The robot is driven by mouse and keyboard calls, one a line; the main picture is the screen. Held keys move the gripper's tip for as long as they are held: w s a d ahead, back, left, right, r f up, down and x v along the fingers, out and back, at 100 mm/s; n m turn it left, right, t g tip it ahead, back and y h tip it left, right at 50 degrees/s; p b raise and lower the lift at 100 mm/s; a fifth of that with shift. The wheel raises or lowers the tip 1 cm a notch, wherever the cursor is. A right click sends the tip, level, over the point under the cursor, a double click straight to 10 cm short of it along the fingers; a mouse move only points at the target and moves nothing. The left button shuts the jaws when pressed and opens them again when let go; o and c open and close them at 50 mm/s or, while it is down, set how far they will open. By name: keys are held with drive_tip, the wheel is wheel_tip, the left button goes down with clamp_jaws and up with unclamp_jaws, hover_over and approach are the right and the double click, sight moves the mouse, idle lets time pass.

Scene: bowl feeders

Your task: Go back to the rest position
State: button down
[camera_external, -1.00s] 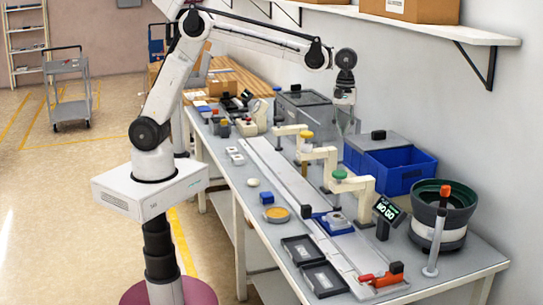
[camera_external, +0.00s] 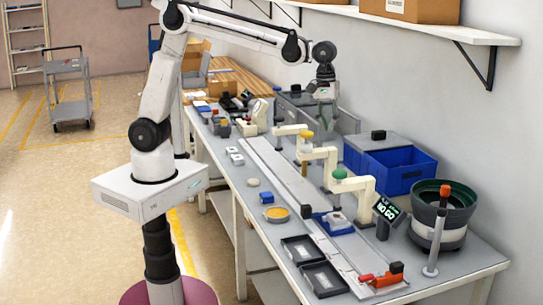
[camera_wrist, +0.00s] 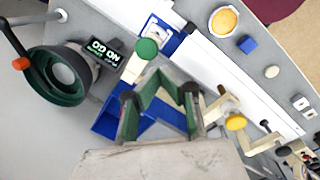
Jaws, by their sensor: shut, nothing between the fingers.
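My gripper (camera_external: 326,116) hangs pointing down above the far part of the workbench, in front of the grey bin, in the external view. In the wrist view my gripper (camera_wrist: 157,76) shows its green-edged linkage, with the fingers shut and nothing held. It is clear of the bench objects. My arm stretches from its column over the bench, elbow high.
The blue bin (camera_external: 408,170), green-rimmed bowl feeder (camera_external: 444,212), NO GO display (camera_external: 388,209) and green-topped press (camera_external: 341,178) stand on the bench (camera_external: 243,180). The yellow-topped press (camera_external: 306,138) is below and near my gripper. A wall shelf (camera_external: 440,28) is above right.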

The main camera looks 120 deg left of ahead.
drive_tip(key=s+d+m+t+b, duration=0.1)
drive_tip(key=s+d+m+t, duration=0.2)
drive_tip(key=s+d+m, duration=0.9)
drive_tip(key=s+d+f+m+t, duration=0.1)
drive_tip(key=s+d+f+m, duration=0.1)
drive_tip(key=s, duration=0.3)
drive_tip(key=s+d+f+m+t+b, duration=0.1)
drive_tip(key=s+d+f+m, duration=0.2)
drive_tip(key=s, duration=0.3)
drive_tip(key=s+d+f+m+t, duration=0.1)
drive_tip(key=s+d+f+m, duration=0.1)
drive_tip(key=s, duration=0.4)
drive_tip(key=shift+s+d+f+y, duration=0.2)
drive_tip(key=shift+d+f+y, duration=0.1)
drive_tip(key=shift+d+f, duration=0.2)
